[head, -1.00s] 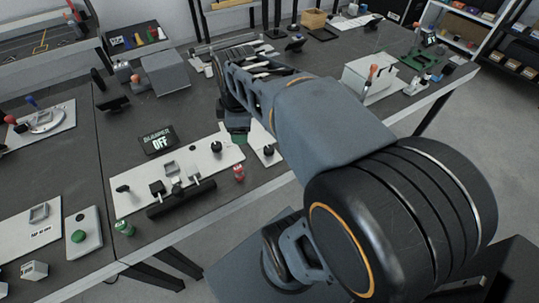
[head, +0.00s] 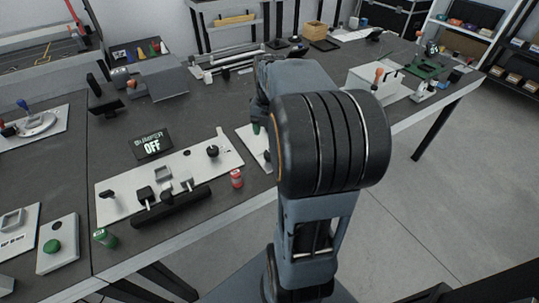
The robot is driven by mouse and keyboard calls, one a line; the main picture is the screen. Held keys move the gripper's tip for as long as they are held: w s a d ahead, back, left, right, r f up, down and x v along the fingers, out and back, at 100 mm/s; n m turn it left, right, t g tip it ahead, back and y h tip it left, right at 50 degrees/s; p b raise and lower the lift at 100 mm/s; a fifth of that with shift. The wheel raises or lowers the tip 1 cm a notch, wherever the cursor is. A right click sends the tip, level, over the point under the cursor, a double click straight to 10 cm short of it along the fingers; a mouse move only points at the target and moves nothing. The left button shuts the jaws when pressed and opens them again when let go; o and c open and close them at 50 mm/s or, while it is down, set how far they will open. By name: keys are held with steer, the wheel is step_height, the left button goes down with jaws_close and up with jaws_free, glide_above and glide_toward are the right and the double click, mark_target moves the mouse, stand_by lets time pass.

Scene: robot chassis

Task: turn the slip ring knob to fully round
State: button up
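No knob is labelled as the slip ring knob, so I cannot tell which one it is. A small white panel (head: 250,138) on the bench is mostly hidden behind my arm, and any knob on it is covered. To its left, a long white panel (head: 130,197) carries a round black knob (head: 212,151) at its right end and other black controls (head: 145,194). My gripper is hidden behind my own arm, so its fingers and anything in them do not show.
A screen reading "BUMPER OFF" (head: 152,143) stands behind the long panel. A red can (head: 236,178) and a green can (head: 105,237) stand near the front edge. A green button box (head: 56,244) is at left. Open floor lies to the right.

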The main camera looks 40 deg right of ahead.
step_height(320, 180, down, 10)
steer(key=shift+r+b, duration=0.1)
steer(key=shift+b, duration=0.7)
steer(key=shift+c, duration=0.5)
steer(key=c, duration=0.8)
steer(key=shift+c, duration=0.2)
